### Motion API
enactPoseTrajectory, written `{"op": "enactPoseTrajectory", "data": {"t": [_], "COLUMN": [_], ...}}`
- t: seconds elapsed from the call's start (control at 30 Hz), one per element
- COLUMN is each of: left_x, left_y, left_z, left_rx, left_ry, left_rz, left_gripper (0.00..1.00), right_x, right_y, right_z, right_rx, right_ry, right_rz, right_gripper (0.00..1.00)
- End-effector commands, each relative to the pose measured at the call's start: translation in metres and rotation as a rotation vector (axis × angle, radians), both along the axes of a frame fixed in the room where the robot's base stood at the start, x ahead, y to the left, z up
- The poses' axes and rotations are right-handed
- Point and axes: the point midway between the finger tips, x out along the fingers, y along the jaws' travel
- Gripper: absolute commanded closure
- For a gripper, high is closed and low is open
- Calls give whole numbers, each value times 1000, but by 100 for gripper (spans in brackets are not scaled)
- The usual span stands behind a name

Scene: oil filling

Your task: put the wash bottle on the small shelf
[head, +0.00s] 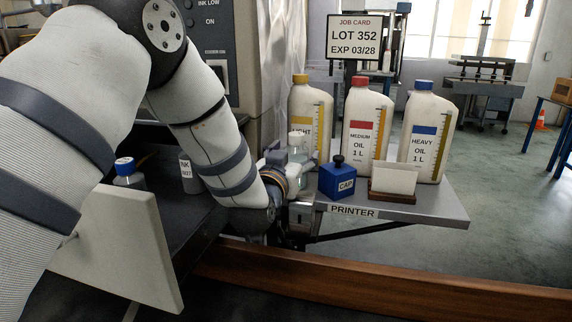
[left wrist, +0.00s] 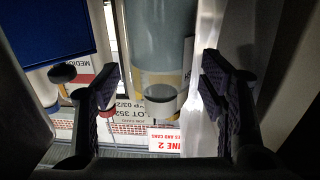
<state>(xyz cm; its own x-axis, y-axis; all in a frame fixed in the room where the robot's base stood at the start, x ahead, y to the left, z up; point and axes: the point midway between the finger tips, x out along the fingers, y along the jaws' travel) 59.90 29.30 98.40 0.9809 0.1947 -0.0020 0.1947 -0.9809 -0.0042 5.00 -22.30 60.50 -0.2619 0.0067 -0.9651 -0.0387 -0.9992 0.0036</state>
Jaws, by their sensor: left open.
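The wash bottle (head: 299,146), a clear bottle with a pale top and bluish-grey liquid, is at the left end of the small shelf (head: 432,208), which carries the label PRINTER. My left gripper (head: 300,172) reaches in at that end and partly hides the bottle's lower part. In the left wrist view the bottle (left wrist: 163,45) stands between the two spread fingers of the gripper (left wrist: 161,78), with a gap visible on each side. The bottle looks upright; its base contact is hidden in the head view. My right gripper is not in view.
On the shelf stand a blue CAP block (head: 337,182), a card holder (head: 393,183) and light (head: 310,110), medium (head: 364,125) and heavy (head: 428,135) oil jugs. An open cabinet door (head: 120,250) and ink bottles (head: 128,175) are at the left. The job card (head: 355,37) stands behind.

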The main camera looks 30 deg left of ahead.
Motion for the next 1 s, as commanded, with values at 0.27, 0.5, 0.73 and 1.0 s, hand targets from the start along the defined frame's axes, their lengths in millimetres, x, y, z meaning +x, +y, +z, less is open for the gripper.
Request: {"op": "enactPoseTrajectory", "data": {"t": [0.27, 0.5, 0.73, 1.0], "left_x": [-65, -100, -104, -104], "left_y": [-13, -20, -21, -21], "left_z": [6, 4, 2, 2], "left_rx": [0, 0, 0, 1], "left_ry": [-6, -5, -3, -3], "left_rz": [-1, -1, 0, 0], "left_gripper": [35, 35, 35, 35], "right_x": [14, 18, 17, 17], "right_y": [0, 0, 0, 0], "right_z": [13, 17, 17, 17], "right_rx": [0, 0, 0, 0], "right_ry": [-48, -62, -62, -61], "right_rz": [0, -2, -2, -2], "right_gripper": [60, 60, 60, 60]}}
